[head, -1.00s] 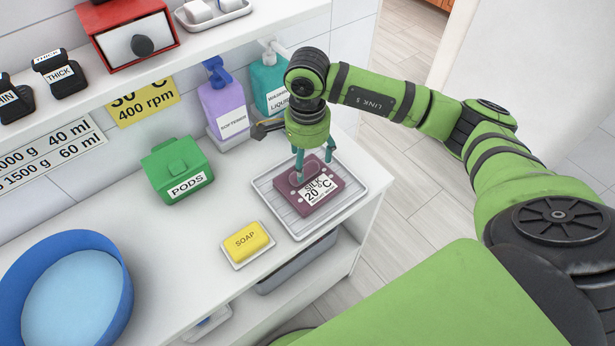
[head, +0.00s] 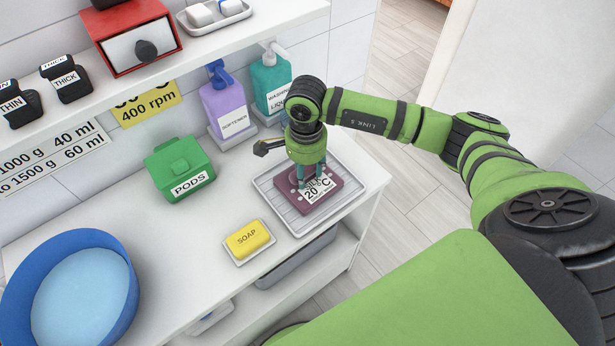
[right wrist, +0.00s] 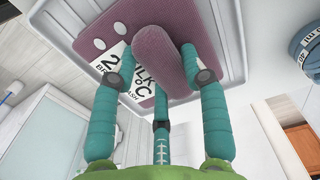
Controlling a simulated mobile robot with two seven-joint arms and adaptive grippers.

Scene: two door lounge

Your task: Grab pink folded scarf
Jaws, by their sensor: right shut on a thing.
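The pink folded scarf (head: 290,200) is a flat mauve slab with a white label reading 20 °C and a rounded raised roll on top. It lies on a ribbed white tray (head: 266,187) at the counter's right end. In the right wrist view the scarf's raised roll (right wrist: 160,50) sits between my fingers. My right gripper (head: 311,181) points down over the scarf, shut on this roll; it also shows in the right wrist view (right wrist: 163,85). The fingers hide part of the scarf and label. My left gripper is not in view.
Yellow soap (head: 248,239) on a dish stands just left of the tray. A green pods box (head: 180,168), purple softener bottle (head: 227,107) and teal bottle (head: 271,80) stand behind. A blue basin (head: 110,255) is at left. A shelf (head: 215,35) overhangs the back.

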